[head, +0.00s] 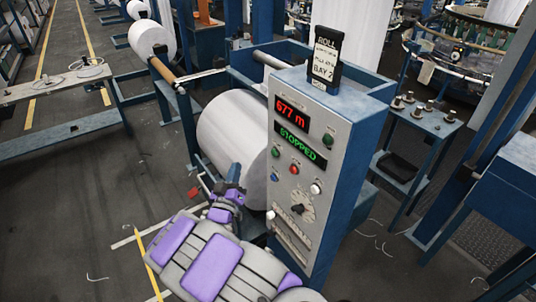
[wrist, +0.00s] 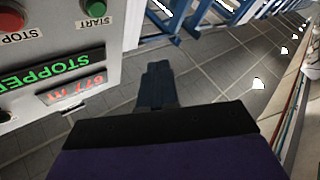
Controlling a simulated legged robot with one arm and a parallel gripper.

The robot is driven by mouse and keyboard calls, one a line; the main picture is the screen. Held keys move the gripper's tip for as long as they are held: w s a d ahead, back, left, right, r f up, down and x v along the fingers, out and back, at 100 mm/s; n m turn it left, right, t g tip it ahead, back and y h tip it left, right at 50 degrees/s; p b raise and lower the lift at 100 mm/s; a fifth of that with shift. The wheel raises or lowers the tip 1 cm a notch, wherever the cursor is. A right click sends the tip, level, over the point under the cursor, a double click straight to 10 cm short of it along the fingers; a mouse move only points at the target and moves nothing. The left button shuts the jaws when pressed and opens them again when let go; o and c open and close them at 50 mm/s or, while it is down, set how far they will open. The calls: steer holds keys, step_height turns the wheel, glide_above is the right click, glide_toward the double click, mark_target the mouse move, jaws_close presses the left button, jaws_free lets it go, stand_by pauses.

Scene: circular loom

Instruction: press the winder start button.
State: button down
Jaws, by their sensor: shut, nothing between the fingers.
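The winder control box (head: 340,200) stands in the middle of the head view. Its displays read "677 m" (head: 291,113) and "STOPPED" (head: 300,144). The green START button (head: 275,152) sits below the lower display, near the panel's left edge, with the red STOP button (head: 294,169) to its right. In the wrist view the panel appears upside down, with START (wrist: 95,8) at the top left and STOP (wrist: 12,20) beside it. My gripper (head: 237,170) is shut and empty, left of the panel. In the wrist view its fingertips (wrist: 158,68) are right of the panel edge, apart from START.
A large white roll (head: 228,128) lies behind my gripper. A roll sign (head: 325,60) stands on the box. Grey floor is open at left.

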mark_target(274, 152)
steer(key=w+d+b, duration=0.1)
steer(key=w+d, duration=0.3)
steer(key=d, duration=0.5)
steer(key=shift+w+r, duration=0.15)
steer(key=shift+w, duration=0.25)
stand_by(0.8)
steer(key=shift+a, duration=0.15)
steer(key=shift+a, duration=0.25)
steer(key=shift+d, duration=0.3)
steer(key=shift+w+d, duration=0.5)
steer(key=shift+d, duration=0.15)
stand_by(1.1)
steer(key=shift+s+a, duration=0.1)
steer(key=shift+a, duration=0.05)
stand_by(0.3)
steer(key=shift+s+a+r, duration=0.1)
steer(key=shift+s+a, duration=0.35)
steer(key=shift+a, duration=0.1)
